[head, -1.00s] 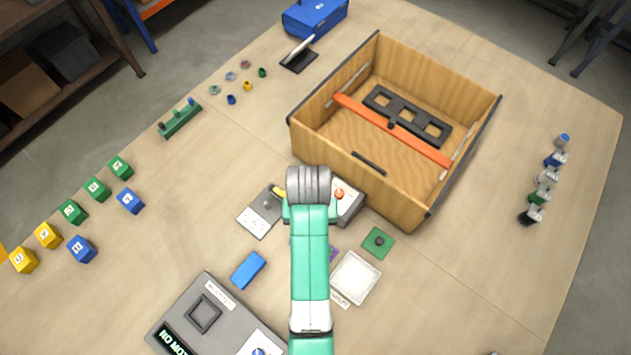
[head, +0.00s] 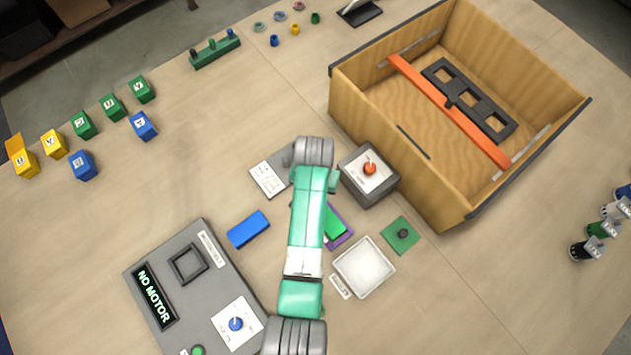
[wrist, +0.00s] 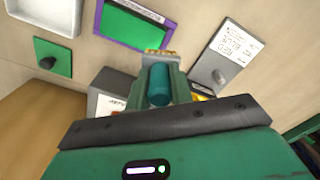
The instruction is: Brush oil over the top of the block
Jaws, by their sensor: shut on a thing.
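My gripper (wrist: 160,75) is shut on a brush (wrist: 159,88) with a teal round handle; a tan-orange tip shows just past the fingers in the wrist view. A green block (head: 335,222) lies in a purple-edged holder (head: 343,239), partly hidden by my arm in the head view. The block also shows at the top of the wrist view (wrist: 135,23), apart from the brush. A blue block (head: 248,229) lies on the table left of my arm. In the head view my fingers and the brush are hidden under my arm.
A grey box with a red knob (head: 368,176) stands close right of my arm, near the big wooden box (head: 410,150). A white tray (head: 363,268), a green plate with black knob (head: 401,235), a labelled grey plate (head: 271,175) and a grey console (head: 190,285) lie around.

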